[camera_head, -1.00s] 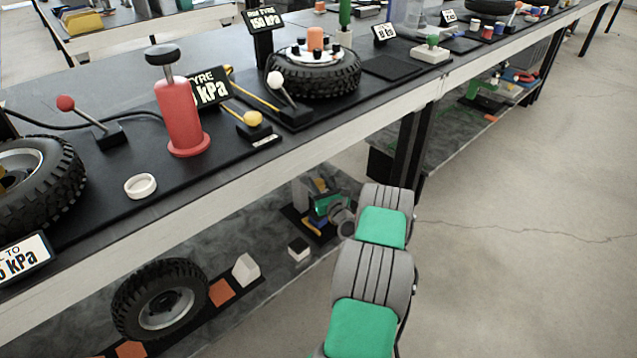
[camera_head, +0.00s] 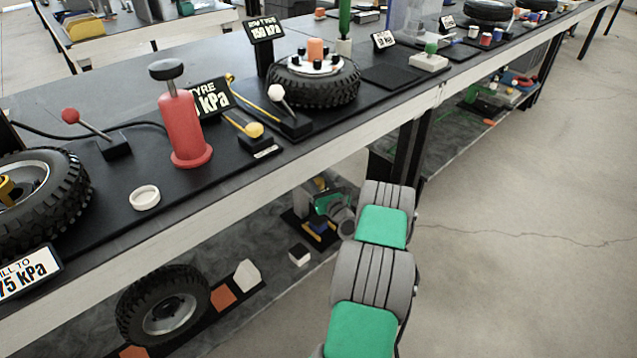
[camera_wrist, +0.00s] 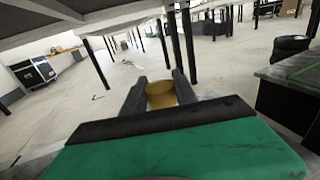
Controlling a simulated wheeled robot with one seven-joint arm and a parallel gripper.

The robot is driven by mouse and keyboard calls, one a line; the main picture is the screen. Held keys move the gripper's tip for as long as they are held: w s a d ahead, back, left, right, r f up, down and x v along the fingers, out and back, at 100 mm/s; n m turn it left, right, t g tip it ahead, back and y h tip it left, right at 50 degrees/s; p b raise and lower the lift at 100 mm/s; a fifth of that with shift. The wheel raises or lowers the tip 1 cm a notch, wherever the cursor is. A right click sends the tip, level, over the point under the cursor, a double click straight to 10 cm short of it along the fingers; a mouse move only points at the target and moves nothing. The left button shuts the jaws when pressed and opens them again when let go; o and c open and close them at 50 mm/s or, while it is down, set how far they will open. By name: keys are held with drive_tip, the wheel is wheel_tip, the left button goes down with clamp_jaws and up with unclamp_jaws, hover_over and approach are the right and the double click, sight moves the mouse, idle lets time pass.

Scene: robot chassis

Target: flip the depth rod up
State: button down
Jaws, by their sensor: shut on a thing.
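In the wrist view, my gripper (camera_wrist: 158,92) has two dark fingers closed on the sides of a yellow-brown cylinder (camera_wrist: 161,95). Only the near end of this cylinder shows; the rest is hidden. I cannot tell for certain that it is the depth rod. In the head view, my arm reaches under the bench towards the lower shelf. Its green end (camera_head: 329,203) is small and partly hidden there, beside yellow and blue parts (camera_head: 317,229). The fingers cannot be made out in the head view.
The bench (camera_head: 262,163) overhangs the shelf, and a black leg (camera_head: 408,150) stands near my arm. A tyre (camera_head: 165,304), a white block (camera_head: 247,273) and a small black-and-white block (camera_head: 299,254) are on the shelf. A red pump (camera_head: 184,128) stands on top. The floor at right is clear.

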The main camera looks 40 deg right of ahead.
drive_tip(key=shift+r, duration=0.15)
drive_tip(key=c, duration=1)
unclamp_jaws()
drive_tip(key=shift+o, duration=0.2)
drive_tip(key=p+v, duration=0.1)
drive_tip(key=v, duration=0.6)
drive_tip(key=shift+r+p, duration=0.15)
drive_tip(key=shift+p, duration=0.2)
drive_tip(key=shift+s+a, duration=0.1)
drive_tip(key=shift+s, duration=0.3)
